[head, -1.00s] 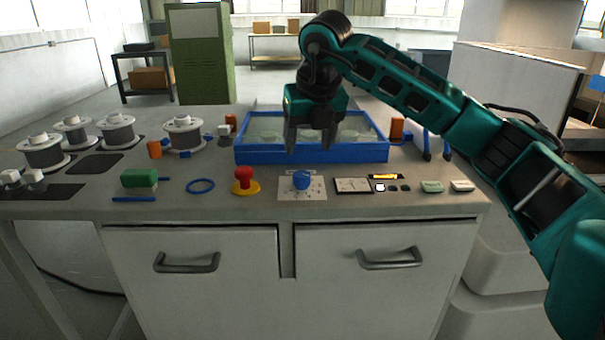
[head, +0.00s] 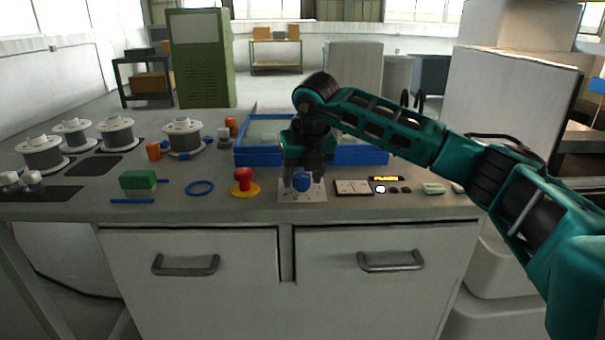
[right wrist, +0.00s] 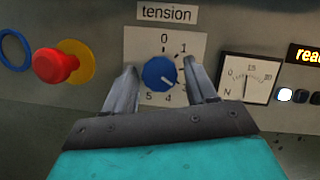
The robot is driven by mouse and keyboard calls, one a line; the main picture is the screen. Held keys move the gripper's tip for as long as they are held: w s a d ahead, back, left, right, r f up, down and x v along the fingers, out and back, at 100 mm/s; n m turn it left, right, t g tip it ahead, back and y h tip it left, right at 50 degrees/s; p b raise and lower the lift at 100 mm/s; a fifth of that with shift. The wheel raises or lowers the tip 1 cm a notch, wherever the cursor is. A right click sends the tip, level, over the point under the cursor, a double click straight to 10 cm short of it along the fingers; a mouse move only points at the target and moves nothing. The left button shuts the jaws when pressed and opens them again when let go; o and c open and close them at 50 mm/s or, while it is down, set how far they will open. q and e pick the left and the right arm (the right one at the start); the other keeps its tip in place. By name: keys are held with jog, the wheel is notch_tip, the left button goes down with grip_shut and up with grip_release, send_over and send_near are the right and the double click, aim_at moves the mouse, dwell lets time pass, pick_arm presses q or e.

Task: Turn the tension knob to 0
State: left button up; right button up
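The blue tension knob (right wrist: 159,74) sits on a white dial plate (right wrist: 140,45) marked "tension" in the right wrist view. Numbers 0 and 1 show at the top, 4 and 5 at the bottom; my right finger covers part of the right side. A small pale mark on the knob seems to face the lower right, towards 3 or 4. My right gripper (right wrist: 161,72) is open, with one finger on each side of the knob; gaps seem to remain. In the head view, the right gripper (head: 303,182) is down at the knob (head: 302,180). My left gripper is out of view.
A red mushroom button (right wrist: 54,65) on a yellow base is left of the dial. A gauge (right wrist: 248,78) marked N and a lit display (right wrist: 304,56) are to the right. A blue-rimmed tray (head: 365,156) is behind the gripper. Wire spools (head: 116,134) stand at left.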

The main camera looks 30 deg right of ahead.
jog(key=c, duration=0.9)
jog(key=shift+o, duration=0.2)
